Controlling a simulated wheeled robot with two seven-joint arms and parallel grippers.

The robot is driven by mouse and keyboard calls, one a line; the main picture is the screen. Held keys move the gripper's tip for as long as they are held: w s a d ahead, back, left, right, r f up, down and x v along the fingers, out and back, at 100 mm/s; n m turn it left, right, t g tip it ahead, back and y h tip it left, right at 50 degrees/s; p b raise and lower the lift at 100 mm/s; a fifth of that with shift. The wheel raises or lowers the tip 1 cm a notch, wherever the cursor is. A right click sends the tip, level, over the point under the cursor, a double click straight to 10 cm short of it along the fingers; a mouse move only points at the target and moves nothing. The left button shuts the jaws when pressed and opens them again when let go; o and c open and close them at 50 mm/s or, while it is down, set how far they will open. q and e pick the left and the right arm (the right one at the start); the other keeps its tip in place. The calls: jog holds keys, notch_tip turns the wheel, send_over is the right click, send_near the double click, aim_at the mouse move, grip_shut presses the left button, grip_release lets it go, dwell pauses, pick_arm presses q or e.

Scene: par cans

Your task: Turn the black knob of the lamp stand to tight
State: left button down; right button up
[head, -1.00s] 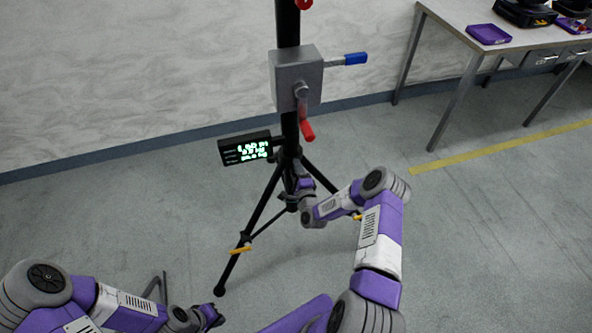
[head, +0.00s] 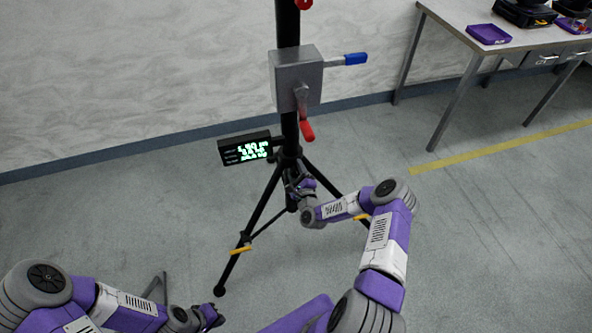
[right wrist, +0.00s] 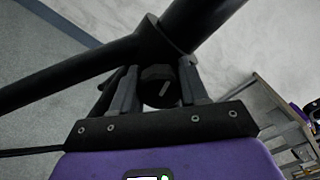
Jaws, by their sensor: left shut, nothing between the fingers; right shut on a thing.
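The lamp stand (head: 289,130) is a black tripod with a grey box (head: 296,78) on its column. The black knob (right wrist: 158,88), with a pale line on its face, sits below the joint of the stand's tubes in the right wrist view. My right gripper (right wrist: 160,92) is shut on the knob, one finger at each side. In the head view my right gripper (head: 298,184) is at the tripod's hub and the knob is hidden. My left gripper (head: 214,318) is shut and empty at the bottom left, away from the stand.
A small black display (head: 245,149) with green text is fixed beside the column. A blue-handled lever (head: 355,59) and a red-handled crank (head: 306,130) stick out of the box. A table (head: 470,45) with purple trays stands at the upper right. The floor around is mostly clear.

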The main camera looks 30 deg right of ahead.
aim_at(297, 174)
jog(key=shift+a, duration=0.1)
jog(key=o, duration=1.1)
jog(key=shift+c, duration=0.2)
jog(key=shift+s, duration=0.1)
jog(key=p+v, duration=0.2)
jog(key=v, duration=0.5)
jog(key=shift+s, duration=0.2)
